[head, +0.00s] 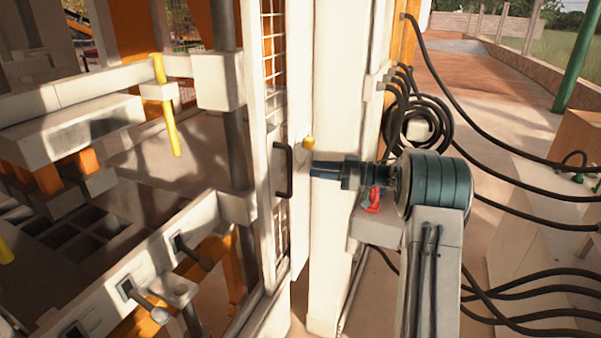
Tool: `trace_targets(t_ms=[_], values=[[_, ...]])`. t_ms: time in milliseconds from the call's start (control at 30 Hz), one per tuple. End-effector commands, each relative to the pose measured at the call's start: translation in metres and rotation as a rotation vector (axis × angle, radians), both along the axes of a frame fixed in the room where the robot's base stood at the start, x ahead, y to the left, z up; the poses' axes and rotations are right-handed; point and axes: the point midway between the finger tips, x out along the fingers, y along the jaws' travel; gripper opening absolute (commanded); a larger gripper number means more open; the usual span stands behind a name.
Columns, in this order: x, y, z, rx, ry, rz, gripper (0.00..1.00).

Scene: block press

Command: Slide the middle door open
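The door (253,115) is a tall white frame with wire mesh, standing upright left of a white post. A dark bar handle (288,172) is fixed upright on its right side. My gripper (314,170) comes in from the right with its dark blue fingers pointing left at the handle's height. A small gap shows in the picture between fingertips and handle, with nothing seen held. The fingers overlap from this side, so their opening cannot be judged. Whether this is the middle door cannot be told, and its lower edge is partly hidden.
Black cables (424,118) coil and trail at the right. Press machinery with a grey block (75,130) and a yellow bar (166,105) fills the left.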

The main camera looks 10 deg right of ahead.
Motion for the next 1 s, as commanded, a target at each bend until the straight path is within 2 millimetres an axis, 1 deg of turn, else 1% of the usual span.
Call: trace_targets(t_ms=[33, 100, 200, 300, 467, 733, 767, 867, 967, 1000], values=[[-0.003, -0.010, -0.002, -0.001, -0.002, -0.002, 0.34], [-0.008, -0.021, -0.002, -0.001, -0.002, 0.000, 0.34], [-0.013, -0.033, -0.001, -0.001, -0.002, 0.001, 0.34], [-0.016, -0.040, -0.001, 0.000, -0.001, 0.002, 0.34], [-0.017, -0.043, 0.000, 0.000, 0.000, 0.004, 0.34], [-0.016, -0.042, 0.003, -0.003, -0.006, -0.007, 0.34], [-0.014, -0.041, 0.005, -0.005, -0.012, -0.018, 0.34], [-0.005, -0.035, 0.020, -0.020, -0.049, -0.097, 0.34], [0.008, -0.027, 0.044, -0.048, -0.102, -0.239, 0.34], [0.014, -0.025, 0.055, -0.062, -0.122, -0.310, 0.34]])
